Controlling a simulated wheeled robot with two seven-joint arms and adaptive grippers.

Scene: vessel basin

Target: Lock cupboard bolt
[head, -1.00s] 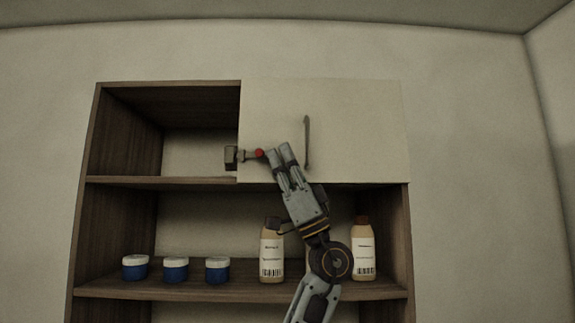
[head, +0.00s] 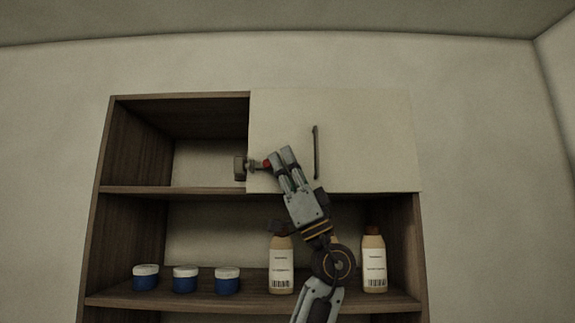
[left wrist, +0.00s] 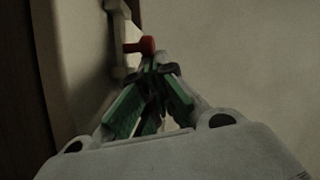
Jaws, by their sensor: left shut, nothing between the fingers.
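The cupboard door (head: 370,140) is a pale panel covering the upper right compartment, with a dark vertical handle (head: 316,152). The bolt (head: 242,167) sits at the door's lower left edge, and its metal end sticks out past that edge in front of the open left compartment. Its red knob (head: 267,164) also shows in the left wrist view (left wrist: 146,45). My left gripper (head: 279,154) is shut and empty, with its fingertips right beside the knob. In the left wrist view the fingertips (left wrist: 156,64) are just below the knob; I cannot tell whether they touch it. My right gripper is not in view.
The wooden cupboard (head: 105,200) has an open upper left compartment. On the lower shelf stand several blue jars with white lids (head: 186,279), a bottle (head: 281,267) behind my arm's left side and another bottle (head: 374,264) at the right.

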